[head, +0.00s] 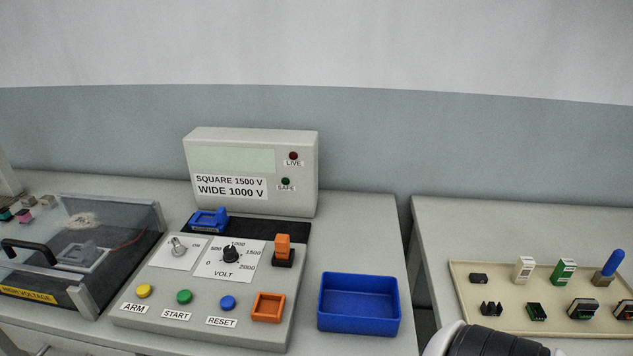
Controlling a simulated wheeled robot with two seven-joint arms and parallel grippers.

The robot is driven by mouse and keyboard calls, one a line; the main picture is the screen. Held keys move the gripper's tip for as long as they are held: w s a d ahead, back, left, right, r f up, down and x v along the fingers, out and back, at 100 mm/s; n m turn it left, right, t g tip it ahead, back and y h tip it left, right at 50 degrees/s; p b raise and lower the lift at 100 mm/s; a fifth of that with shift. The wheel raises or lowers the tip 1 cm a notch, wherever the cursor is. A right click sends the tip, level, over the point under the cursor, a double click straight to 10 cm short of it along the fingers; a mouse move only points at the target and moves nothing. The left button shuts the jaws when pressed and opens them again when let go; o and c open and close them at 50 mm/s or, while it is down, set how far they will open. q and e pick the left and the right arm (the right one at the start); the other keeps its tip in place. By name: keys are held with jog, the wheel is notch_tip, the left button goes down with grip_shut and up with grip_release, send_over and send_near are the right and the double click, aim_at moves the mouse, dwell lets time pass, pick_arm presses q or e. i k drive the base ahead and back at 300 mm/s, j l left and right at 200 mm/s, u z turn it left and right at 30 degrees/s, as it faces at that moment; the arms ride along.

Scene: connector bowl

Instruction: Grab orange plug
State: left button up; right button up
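An orange plug (283,243) stands upright at the right side of the sloped control panel (160,315), with a dark base at its foot. I cannot tell whether the dark base is part of it or a socket. An orange square frame (268,307) with a hollow middle sits lower on the same panel, near its front right corner. Neither of my grippers shows in the head view. A rounded white and black part at the bottom right edge looks like part of my arm, with no fingers visible.
A blue open bowl (358,325) stands right of the panel and looks empty. A blue connector (209,220) lies behind the panel's knobs. A display box (250,170) stands behind. A clear-lidded box (85,250) is left. A beige tray (465,300) holds several connectors on the right table.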

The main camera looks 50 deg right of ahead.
aim_at(282, 241)
jog(key=z, duration=1.35)
